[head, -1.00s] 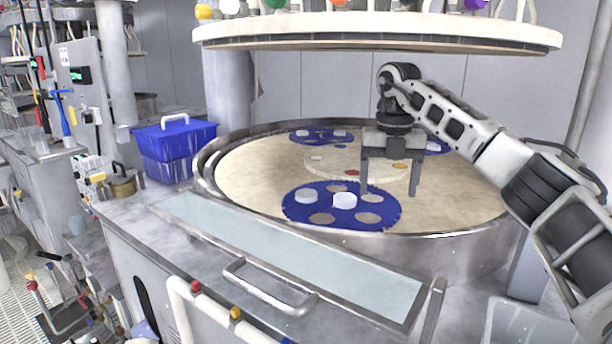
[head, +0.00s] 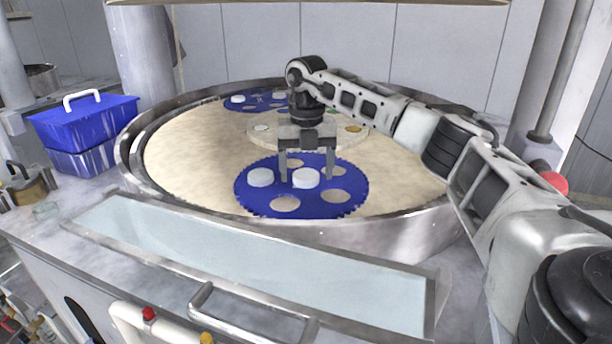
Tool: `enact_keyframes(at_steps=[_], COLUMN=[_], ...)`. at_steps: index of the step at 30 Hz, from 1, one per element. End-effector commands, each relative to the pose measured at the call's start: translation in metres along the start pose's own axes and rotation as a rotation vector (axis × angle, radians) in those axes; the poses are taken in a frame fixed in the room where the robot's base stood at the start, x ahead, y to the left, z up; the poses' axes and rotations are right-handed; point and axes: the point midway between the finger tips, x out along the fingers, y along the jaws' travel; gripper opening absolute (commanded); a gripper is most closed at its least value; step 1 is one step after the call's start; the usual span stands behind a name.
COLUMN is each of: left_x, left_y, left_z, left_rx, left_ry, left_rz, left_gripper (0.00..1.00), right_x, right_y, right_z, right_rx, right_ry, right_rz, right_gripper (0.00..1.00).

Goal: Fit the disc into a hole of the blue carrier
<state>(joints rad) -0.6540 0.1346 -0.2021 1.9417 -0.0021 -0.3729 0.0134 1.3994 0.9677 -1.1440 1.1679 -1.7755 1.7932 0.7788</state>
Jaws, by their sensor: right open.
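The blue toothed carrier (head: 246,196) lies flat on the beige platen at its near side. One pale disc (head: 260,177) sits at a hole on the carrier's left. A second white disc (head: 305,180) appears to lie on top of the carrier's middle, between the holes. Empty holes show at the front (head: 285,204) and at the right (head: 333,196). My right gripper (head: 306,174) is open and points down over the carrier. Its fingers appear on either side of the middle disc; contact cannot be told. My left gripper is not in view.
The metal rim (head: 330,234) rings the platen (head: 200,150). Another blue carrier (head: 240,108) lies at the back. A pale round centre plate (head: 262,137) is behind the gripper. A blue lidded box (head: 85,125) stands left. An upper plate (head: 310,2) hangs overhead.

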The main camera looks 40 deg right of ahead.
Motion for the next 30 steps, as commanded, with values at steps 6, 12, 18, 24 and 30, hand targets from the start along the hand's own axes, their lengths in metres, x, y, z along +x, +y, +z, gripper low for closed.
enact_keyframes(at_steps=[6,12,18,24,30], left_x=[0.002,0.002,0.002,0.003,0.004], left_y=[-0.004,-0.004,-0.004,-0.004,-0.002], left_z=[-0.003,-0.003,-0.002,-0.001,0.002], left_rx=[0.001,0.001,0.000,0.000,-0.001], left_ry=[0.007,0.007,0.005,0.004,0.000], left_rz=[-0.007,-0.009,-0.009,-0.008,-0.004], left_gripper=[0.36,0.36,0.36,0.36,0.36], right_x=[0.001,0.001,0.000,-0.005,-0.025], right_y=[0.000,0.000,0.000,0.001,0.001], right_z=[0.000,0.000,0.000,0.000,0.001], right_rx=[0.000,0.000,-0.001,-0.001,-0.002], right_ry=[-0.001,-0.001,-0.001,-0.002,-0.005], right_rz=[0.001,0.000,0.001,0.002,0.004], right_gripper=[0.76,0.25,0.25,0.25,0.25])
